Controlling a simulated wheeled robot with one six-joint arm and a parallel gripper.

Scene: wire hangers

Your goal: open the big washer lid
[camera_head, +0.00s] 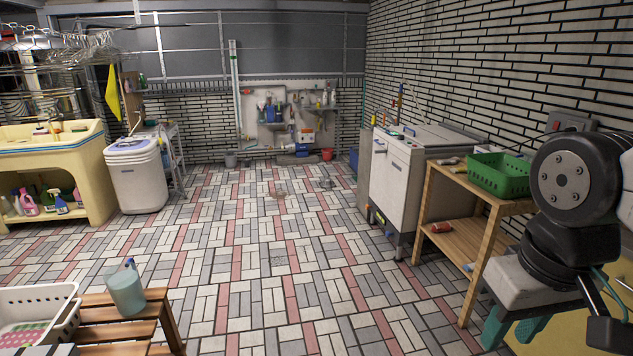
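The big washer (398,185) is a white, boxy machine against the brick wall at right of centre. Its top lid (440,138) appears shut and lies flat. A knob and a blue item show at the top's left part. My gripper (512,334) hangs at the lower right, under my dark arm joints. Its two teal fingers look spread apart with nothing between them. It is well in front of the washer and does not touch it.
A wooden table (480,195) with a green basket (498,175) stands between my arm and the washer. A small round washer (135,175) and a yellow sink (90,165) are at left. A slatted bench (120,310) is at lower left. The tiled middle floor is clear.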

